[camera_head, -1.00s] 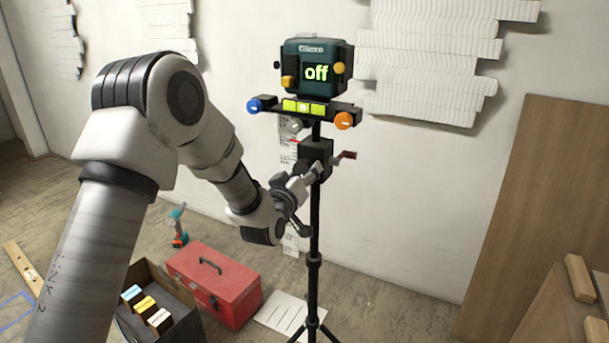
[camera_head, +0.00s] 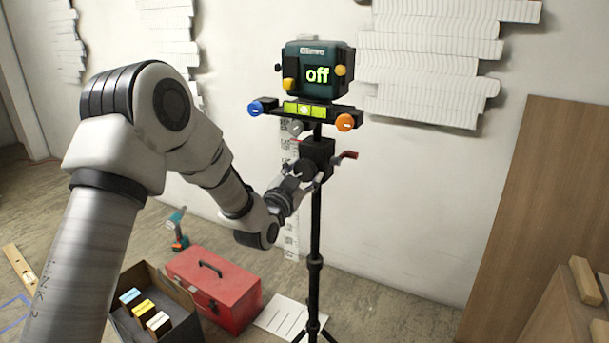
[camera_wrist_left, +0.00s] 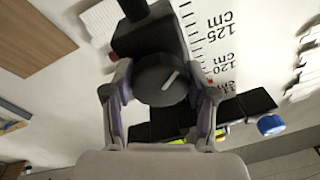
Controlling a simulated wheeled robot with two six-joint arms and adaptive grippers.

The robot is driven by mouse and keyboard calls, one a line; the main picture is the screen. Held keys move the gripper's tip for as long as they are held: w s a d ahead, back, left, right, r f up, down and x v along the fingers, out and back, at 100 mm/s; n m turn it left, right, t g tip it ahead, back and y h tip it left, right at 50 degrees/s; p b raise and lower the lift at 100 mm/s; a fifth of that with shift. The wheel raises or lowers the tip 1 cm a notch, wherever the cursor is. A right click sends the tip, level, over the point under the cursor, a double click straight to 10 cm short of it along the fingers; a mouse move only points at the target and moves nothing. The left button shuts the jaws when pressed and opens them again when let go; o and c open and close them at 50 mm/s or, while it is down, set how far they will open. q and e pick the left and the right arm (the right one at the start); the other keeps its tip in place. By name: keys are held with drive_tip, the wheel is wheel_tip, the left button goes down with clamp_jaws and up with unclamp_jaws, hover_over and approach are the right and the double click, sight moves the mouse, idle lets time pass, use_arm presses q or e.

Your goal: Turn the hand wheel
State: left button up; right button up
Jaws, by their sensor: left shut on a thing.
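The hand wheel is a dark round knob with a white mark on its face, seen in the left wrist view (camera_wrist_left: 163,80). It sits on the front of a black box on the tripod pole, and in the head view (camera_head: 305,170) it is partly covered by my gripper. My left gripper (camera_head: 304,176) is shut on the wheel. In the left wrist view its two fingers (camera_wrist_left: 160,92) lie on opposite sides of the wheel, and the white mark points up and to the right. My right gripper is in neither view.
A red toolbox (camera_head: 222,285) and an open box (camera_head: 178,297) stand on the floor.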

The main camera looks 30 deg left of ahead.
use_arm(q)
drive_tip(key=m+h, duration=0.1)
drive_tip(key=m, duration=0.5)
drive_tip(key=shift+a, duration=0.1)
drive_tip(key=m+h, duration=0.1)
drive_tip(key=m, duration=0.5)
drive_tip(key=shift+r, duration=0.15)
drive_tip(key=m, duration=0.6)
drive_tip(key=shift+a+g+h, duration=0.1)
drive_tip(key=shift+g+h, duration=0.2)
drive_tip(key=shift+r+m+g+b, duration=0.15)
drive_tip(key=shift+m+g+b, duration=0.15)
drive_tip(key=shift+m, duration=2.1)
drive_tip(key=o, duration=1.2)
drive_tip(key=shift+c, duration=0.2)
